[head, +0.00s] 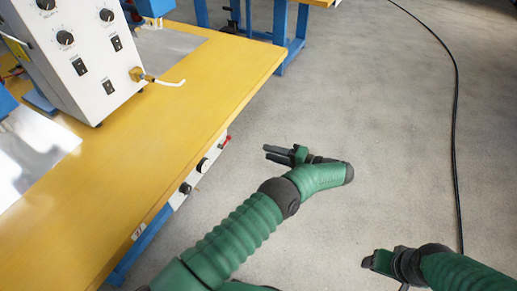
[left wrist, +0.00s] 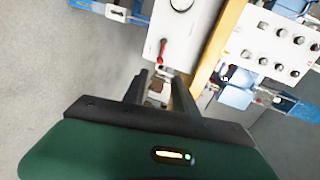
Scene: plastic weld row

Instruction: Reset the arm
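My left arm is green and comes in from the lower left of the head view. Its dark left gripper (head: 267,152) is over the floor, just right of the yellow table's front side, pointing left toward the table. In the left wrist view the two black fingers of the left gripper (left wrist: 163,82) stand apart with nothing held between them. My right gripper (head: 368,262) shows small at the lower right of the head view, over bare floor. Its fingers are too unclear to tell whether they are open.
The yellow table (head: 165,150) fills the left side, with a white control box (head: 85,65) on top. A front panel with a red switch (head: 226,142) hangs under its edge. Another table stands behind. A black cable (head: 456,130) crosses the floor at right. The middle floor is clear.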

